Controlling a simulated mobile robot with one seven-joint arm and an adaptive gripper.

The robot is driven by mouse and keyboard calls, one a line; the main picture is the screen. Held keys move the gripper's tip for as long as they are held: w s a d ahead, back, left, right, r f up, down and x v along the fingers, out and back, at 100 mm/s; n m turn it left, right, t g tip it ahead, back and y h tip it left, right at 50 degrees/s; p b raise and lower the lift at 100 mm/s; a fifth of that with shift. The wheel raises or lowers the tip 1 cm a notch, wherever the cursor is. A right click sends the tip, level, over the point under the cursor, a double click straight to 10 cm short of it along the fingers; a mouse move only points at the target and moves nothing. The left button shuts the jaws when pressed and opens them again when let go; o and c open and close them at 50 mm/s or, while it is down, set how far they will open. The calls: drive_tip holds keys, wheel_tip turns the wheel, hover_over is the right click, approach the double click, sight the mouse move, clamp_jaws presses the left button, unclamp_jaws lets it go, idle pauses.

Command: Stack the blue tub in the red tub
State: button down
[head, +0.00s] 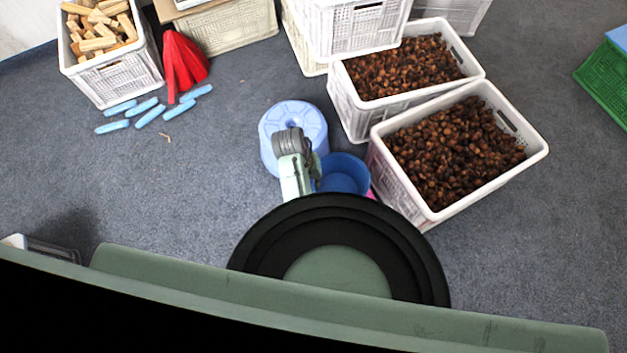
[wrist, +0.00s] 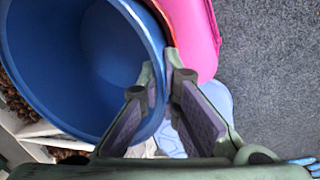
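The blue tub (wrist: 85,50) fills the upper left of the wrist view, its open mouth facing the camera. In the head view the blue tub (head: 345,172) shows just beyond my round black body part. My gripper (wrist: 160,72) has one finger inside the blue tub and one outside, closed on its wall at the rim. The red tub, pinkish outside (wrist: 205,40), lies behind and to the right of the blue one in the wrist view. Only a pink sliver of it (head: 371,194) shows in the head view. How far the tubs overlap is hidden.
A light blue stool (head: 293,118) stands close beside my arm. White crates of chestnuts (head: 378,180) stand just right of the tubs. Light blue rolls (head: 147,116), a red item (head: 182,65) and a crate of wood blocks (head: 115,80) are at upper left. Carpet is clear at left.

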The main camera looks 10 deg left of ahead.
drive_tip(key=shift+f, duration=0.2)
drive_tip(key=c, duration=1.8)
unclamp_jaws()
drive_tip(key=shift+r, duration=0.1)
drive_tip(key=p+v, duration=0.6)
drive_tip(key=v, duration=0.7)
drive_tip(key=shift+r, duration=0.1)
